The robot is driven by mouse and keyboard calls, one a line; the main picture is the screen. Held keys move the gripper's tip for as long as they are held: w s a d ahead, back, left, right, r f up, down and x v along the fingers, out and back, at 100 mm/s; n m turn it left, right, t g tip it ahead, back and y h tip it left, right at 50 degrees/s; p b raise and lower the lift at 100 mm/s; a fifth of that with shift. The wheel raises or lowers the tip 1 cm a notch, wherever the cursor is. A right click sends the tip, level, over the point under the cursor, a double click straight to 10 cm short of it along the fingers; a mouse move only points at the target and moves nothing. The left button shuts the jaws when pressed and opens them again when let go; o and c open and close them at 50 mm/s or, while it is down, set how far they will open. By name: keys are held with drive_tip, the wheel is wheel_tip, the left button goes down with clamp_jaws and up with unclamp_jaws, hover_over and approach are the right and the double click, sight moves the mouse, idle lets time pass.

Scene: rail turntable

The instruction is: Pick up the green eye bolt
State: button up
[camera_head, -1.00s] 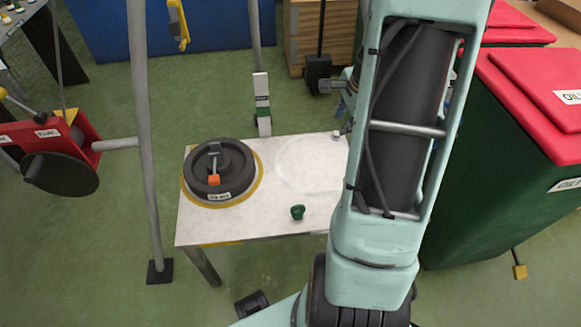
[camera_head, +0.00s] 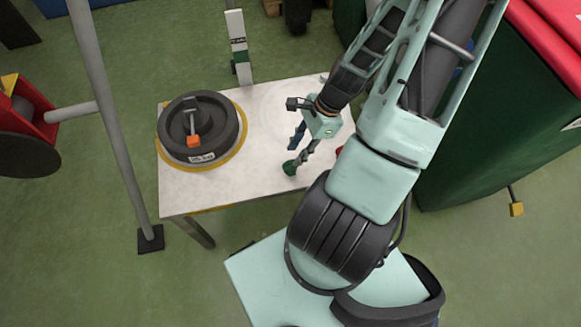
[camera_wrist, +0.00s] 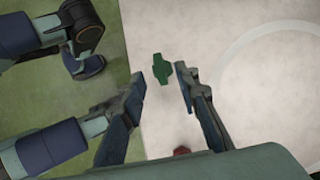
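The green eye bolt (camera_head: 289,168) stands on the white table (camera_head: 235,185) near its front edge. In the wrist view the eye bolt (camera_wrist: 162,70) shows from above, between and slightly beyond my two fingertips. My gripper (camera_head: 293,155) is open and points down over the table; it also shows in the wrist view (camera_wrist: 159,77). A gap shows on both sides of the bolt, narrower at the right finger. In the head view one finger comes close to the bolt; I cannot tell whether they touch.
A dark round turntable weight (camera_head: 198,130) with an orange-tipped handle sits at the table's left. A small red object (camera_wrist: 182,151) lies near my gripper's base in the wrist view. A grey post (camera_head: 105,120) stands left, a green bin (camera_head: 480,130) right.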

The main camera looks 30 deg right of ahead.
sight(292, 161)
drive_tip(key=b+x, duration=0.2)
drive_tip(key=x, duration=0.4)
drive_tip(key=shift+f, duration=0.1)
drive_tip(key=shift+d, duration=0.1)
clamp_jaws()
